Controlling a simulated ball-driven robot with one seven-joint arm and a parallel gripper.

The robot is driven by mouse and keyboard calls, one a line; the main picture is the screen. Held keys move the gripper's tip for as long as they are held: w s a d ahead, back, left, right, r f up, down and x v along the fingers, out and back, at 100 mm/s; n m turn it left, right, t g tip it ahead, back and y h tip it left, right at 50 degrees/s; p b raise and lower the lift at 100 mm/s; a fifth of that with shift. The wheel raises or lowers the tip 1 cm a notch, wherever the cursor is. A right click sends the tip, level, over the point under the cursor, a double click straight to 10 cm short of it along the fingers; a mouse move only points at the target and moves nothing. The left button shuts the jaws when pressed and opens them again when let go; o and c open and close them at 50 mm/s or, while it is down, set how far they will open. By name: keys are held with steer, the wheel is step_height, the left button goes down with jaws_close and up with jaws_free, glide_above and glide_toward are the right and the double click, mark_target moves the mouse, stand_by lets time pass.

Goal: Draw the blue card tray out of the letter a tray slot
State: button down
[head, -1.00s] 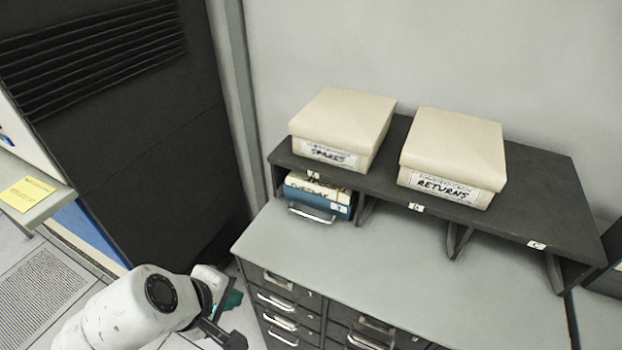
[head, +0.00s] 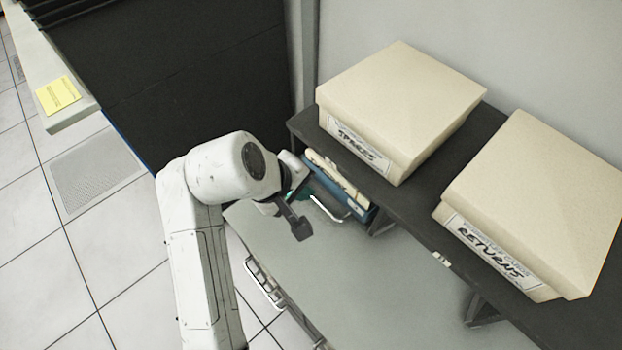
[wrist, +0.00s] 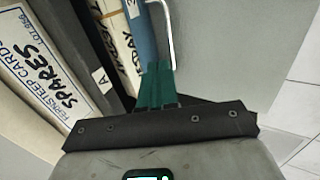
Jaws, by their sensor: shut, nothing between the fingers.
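The blue card tray (head: 359,208) sits in the left slot under the dark shelf, below the SPARES box, with cream cards in it. Its silver handle (head: 327,210) faces out over the grey cabinet top. In the wrist view the blue tray (wrist: 139,32) and its handle (wrist: 172,40) lie just beyond my fingers, beside the slot's letter A label (wrist: 101,77). My gripper (wrist: 156,72) has teal fingers, shut and empty, close to the handle's near end; I cannot tell whether they touch it. In the head view my gripper (head: 301,191) is partly hidden behind my wrist.
The SPARES box (head: 385,105) and RETURNS box (head: 545,200) stand on the dark shelf (head: 420,190). The cabinet top (head: 390,290) in front is clear. A dark tall cabinet (head: 190,90) rises at the back left. A ledge with a yellow note (head: 58,95) is farther left.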

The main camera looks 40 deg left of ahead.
mark_target(261, 254)
steer(key=b+x, duration=0.7)
steer(key=shift+f, duration=0.2)
steer(key=shift+w+f, duration=0.2)
steer(key=shift+x, duration=1.35)
steer(key=shift+s, duration=0.2)
steer(key=shift+s+a+p, duration=0.15)
steer(key=shift+s+p, duration=0.85)
steer(key=shift+s, duration=1.05)
steer(key=shift+s+a+p, duration=0.15)
steer(key=shift+s+p, duration=0.85)
steer(key=shift+s, duration=1)
steer(key=shift+s+a+p, duration=0.2)
steer(key=shift+s+p, duration=0.95)
steer(key=shift+s, duration=1.55)
steer(key=shift+s+a+p, duration=0.2)
steer(key=shift+s+p, duration=0.9)
steer(key=shift+s, duration=1.55)
